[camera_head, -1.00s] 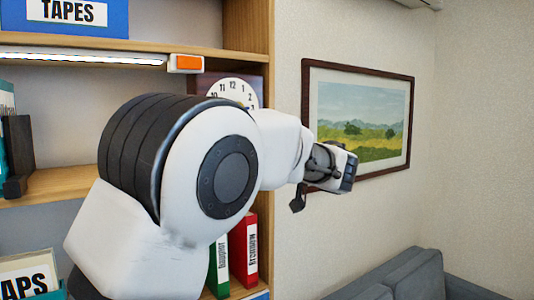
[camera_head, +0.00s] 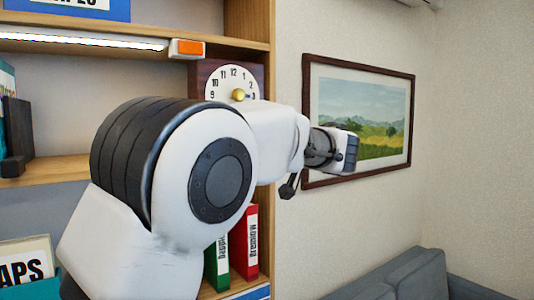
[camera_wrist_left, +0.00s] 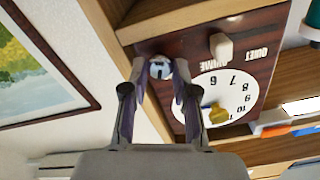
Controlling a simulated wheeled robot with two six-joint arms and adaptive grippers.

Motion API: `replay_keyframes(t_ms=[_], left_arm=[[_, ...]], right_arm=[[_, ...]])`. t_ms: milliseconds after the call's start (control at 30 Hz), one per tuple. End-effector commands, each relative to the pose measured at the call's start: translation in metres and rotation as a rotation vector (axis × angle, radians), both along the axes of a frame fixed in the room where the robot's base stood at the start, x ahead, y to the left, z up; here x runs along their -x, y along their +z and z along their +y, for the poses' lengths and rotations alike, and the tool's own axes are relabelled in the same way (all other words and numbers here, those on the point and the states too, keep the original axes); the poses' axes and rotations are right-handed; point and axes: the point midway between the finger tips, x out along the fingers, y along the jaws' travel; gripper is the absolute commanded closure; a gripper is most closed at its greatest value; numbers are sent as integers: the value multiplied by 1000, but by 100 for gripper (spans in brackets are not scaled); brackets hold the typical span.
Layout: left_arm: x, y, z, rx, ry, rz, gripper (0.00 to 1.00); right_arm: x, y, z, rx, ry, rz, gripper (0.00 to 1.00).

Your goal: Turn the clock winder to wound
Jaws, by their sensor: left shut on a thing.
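The clock has a dark wooden case and a white dial (camera_head: 232,83) with a yellow centre knob (camera_head: 239,95); my arm hides its lower part in the head view. In the left wrist view the dial (camera_wrist_left: 232,88) appears upside down. A pale lever (camera_wrist_left: 221,45) sits near the upside-down words QUIET and CHIME. The winder (camera_wrist_left: 160,68), a small white and blue knob on the clock's face, lies between my left fingertips. My left gripper (camera_wrist_left: 160,74) is shut on it. In the head view my arm crosses in front of the clock and its fingertips cannot be made out.
The clock stands in a wooden shelf unit (camera_head: 259,30) with an orange-ended light (camera_head: 187,48) just above it. Green and red binders (camera_head: 244,243) stand below. A framed picture (camera_head: 358,115) hangs on the wall to the right, close to my wrist, above a grey sofa (camera_head: 400,278).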

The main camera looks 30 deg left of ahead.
Motion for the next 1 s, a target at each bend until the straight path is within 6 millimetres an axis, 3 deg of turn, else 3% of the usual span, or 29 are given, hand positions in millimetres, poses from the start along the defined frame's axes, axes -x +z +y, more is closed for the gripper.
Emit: replay_keyframes(t_ms=[100,400,1000], left_arm=[[0,-2,0,-43,0,93,100],[-1,0,0,-151,0,359,100],[-2,2,0,-371,1,886,100]], right_arm=[[0,-14,0,0,0,0,100],[0,-27,0,0,0,0,100],[0,-28,0,0,0,0,100]])
